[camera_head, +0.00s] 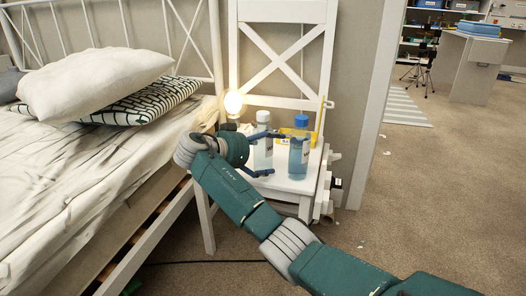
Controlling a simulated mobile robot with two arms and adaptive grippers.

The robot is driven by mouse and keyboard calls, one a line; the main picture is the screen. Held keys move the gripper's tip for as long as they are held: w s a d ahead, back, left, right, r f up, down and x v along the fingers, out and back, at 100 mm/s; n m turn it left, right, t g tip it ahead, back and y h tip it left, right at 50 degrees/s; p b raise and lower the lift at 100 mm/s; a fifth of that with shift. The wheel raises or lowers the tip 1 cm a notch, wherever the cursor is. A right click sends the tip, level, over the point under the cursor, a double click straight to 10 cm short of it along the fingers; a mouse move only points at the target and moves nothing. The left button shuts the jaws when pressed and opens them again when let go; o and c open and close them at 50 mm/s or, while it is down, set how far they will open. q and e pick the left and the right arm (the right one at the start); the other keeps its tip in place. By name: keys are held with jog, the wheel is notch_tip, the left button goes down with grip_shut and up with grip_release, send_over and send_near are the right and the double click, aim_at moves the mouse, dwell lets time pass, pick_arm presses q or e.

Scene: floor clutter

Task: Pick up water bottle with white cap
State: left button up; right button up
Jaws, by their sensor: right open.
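The water bottle with a white cap (263,150) stands upright on the seat of a white chair (285,185). It is clear, with a pale label. My right gripper (270,153) is open beside it, reaching in from the left side of the chair. Its two dark fingers show at the bottle's upper and lower parts, with the bottle between them in the picture. I cannot tell whether they touch it. A second bottle with a blue cap (299,154) stands just to the right. My left gripper is not in view.
A yellow box (313,137) sits behind the bottles. A bed (80,190) with pillows fills the left. A door frame (376,110) stands right of the chair, and carpet (440,190) lies open at the right.

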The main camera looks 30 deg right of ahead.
jog(key=c, duration=1.1)
